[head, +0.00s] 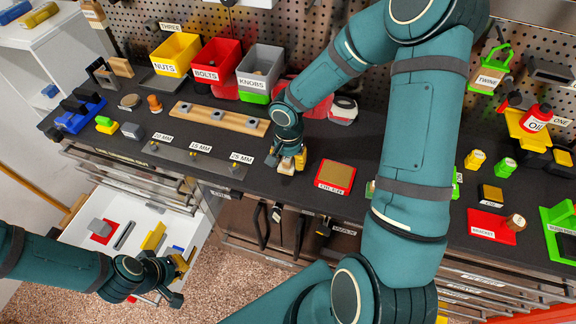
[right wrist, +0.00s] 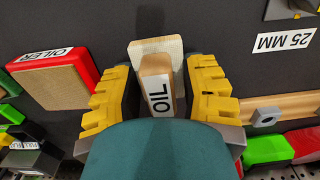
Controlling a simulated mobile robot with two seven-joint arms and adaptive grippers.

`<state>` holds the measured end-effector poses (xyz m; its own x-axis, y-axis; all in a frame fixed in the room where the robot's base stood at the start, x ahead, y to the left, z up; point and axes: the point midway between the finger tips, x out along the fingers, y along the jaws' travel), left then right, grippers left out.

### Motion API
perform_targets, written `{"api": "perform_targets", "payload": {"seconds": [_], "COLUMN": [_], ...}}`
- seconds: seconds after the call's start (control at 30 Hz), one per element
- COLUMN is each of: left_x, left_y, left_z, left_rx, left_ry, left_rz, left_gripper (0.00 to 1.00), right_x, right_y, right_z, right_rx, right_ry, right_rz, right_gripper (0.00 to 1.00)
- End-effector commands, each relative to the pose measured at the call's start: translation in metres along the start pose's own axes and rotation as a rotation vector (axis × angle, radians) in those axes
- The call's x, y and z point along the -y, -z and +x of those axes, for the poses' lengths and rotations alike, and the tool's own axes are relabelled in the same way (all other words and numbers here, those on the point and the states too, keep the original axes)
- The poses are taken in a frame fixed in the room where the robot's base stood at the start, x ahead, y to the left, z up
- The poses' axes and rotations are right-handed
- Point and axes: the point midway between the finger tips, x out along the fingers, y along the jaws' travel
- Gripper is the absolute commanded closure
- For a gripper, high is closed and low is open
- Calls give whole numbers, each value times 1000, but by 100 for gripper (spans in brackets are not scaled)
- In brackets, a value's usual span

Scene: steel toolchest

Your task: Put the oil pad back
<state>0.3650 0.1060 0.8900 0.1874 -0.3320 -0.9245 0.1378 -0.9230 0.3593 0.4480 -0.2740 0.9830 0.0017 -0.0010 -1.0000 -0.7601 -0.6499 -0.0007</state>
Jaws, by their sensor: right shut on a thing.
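The oil pad (right wrist: 157,85) is a pale wooden block with a white "OIL" label and a light plate at one end. In the right wrist view it sits between the yellow fingers of my right gripper (right wrist: 160,100), which is shut on it. In the head view this gripper (head: 290,162) is low over the dark bench top, left of a red-framed tray (head: 336,176) with a brown inside. The tray's label reads "OILER" in the right wrist view (right wrist: 52,77). Whether the pad touches the bench is unclear. My left gripper (head: 179,277) is near the open drawer; its opening is unclear.
A steel strip with mm labels (head: 195,160) and a wooden rail (head: 220,118) lie left of the right gripper. Yellow, red and grey bins (head: 176,54) stand behind. A red oil can (head: 537,118) stands far right. The white drawer (head: 95,235) is open at lower left.

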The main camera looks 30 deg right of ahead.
Motion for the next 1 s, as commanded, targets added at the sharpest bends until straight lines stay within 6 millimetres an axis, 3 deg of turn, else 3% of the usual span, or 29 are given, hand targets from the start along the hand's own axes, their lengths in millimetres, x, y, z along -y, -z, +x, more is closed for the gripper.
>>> {"api": "perform_targets", "payload": {"seconds": [0.2,0.57,0.6,0.63,0.67,1.0], "left_x": [1,2,2,2,2,1], "left_y": [0,-1,-1,-1,0,0], "left_z": [3,5,5,5,5,3], "left_rx": [0,0,0,0,0,0], "left_ry": [1,1,1,1,1,1], "left_rz": [0,0,0,0,0,0], "left_gripper": [100,100,100,100,100,100], "right_x": [0,0,0,0,0,0], "right_y": [0,0,0,0,0,0], "right_z": [27,30,30,30,30,28], "right_rx": [2,0,1,1,1,1], "right_ry": [-1,0,0,0,0,0], "right_rz": [-1,0,0,0,0,1], "right_gripper": [83,83,42,31,28,28]}}
